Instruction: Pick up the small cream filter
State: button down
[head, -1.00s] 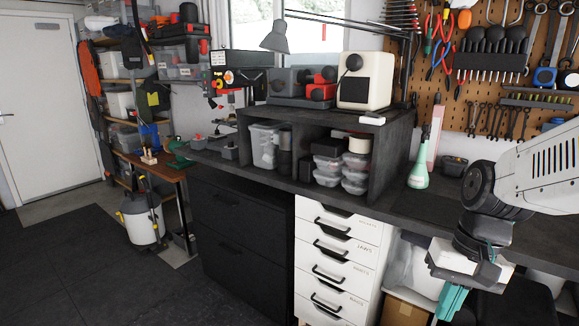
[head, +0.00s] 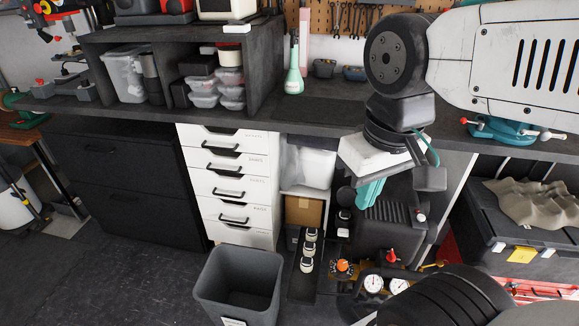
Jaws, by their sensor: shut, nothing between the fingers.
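My gripper (head: 369,191), with teal fingers, points down in front of the bench at the right of centre. Its fingers are together with nothing between them. I cannot tell for sure which thing is the small cream filter. Several small cream-and-dark round pieces (head: 308,249) stand in a row on a dark strip low down, below and left of my gripper and apart from it. A small whitish block (head: 236,29) lies on the front edge of the shelf top, far to the upper left of my gripper.
A black compressor (head: 385,228) with gauges stands below my gripper. A grey bin (head: 238,284) stands on the floor before the white drawers (head: 228,188). A green bottle (head: 294,70) stands on the dark benchtop (head: 330,117). A black toolbox (head: 525,238) bearing a beige cloth is at the right.

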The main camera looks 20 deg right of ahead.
aim_at(344, 215)
jog(key=k, duration=1.2)
jog(key=u, duration=0.8)
jog(key=i, duration=1.05)
jog(key=z, duration=0.35)
jog(key=i, duration=0.55)
jog(key=z, duration=0.9)
jog(key=i, duration=0.25)
jog(key=z, duration=0.2)
